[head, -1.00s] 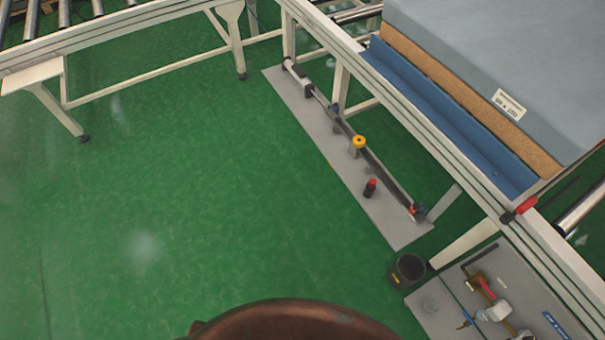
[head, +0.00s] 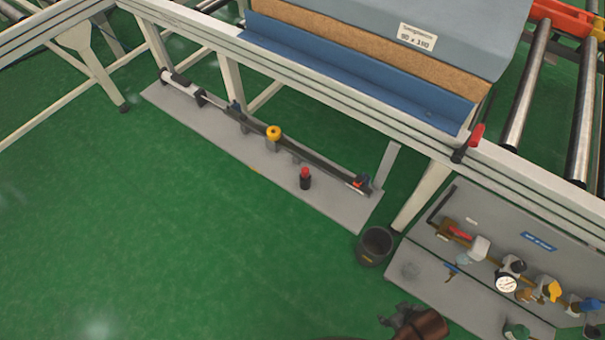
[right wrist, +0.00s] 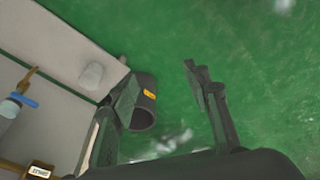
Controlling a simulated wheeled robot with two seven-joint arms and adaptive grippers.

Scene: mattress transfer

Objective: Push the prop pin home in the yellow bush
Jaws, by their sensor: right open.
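The yellow bush (head: 273,132) is a round yellow collar with a dark centre, on the long dark bar low under the table frame. A black pin with a red top (head: 305,178), which looks like the prop pin, stands upright on the grey floor plate, apart from the bush and to its right. My right gripper (head: 398,318) is at the bottom edge of the head view, partly cut off and well away from both. In the right wrist view its two fingers (right wrist: 160,84) are spread with nothing held between them. My left gripper is not in view.
A black pot (head: 375,246) stands on the floor between my right gripper and the plate; it also shows in the right wrist view (right wrist: 145,104). A grey board with valves and a gauge (head: 506,284) is at right. The blue-edged table (head: 350,75) overhangs the bar. Green floor is clear at left.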

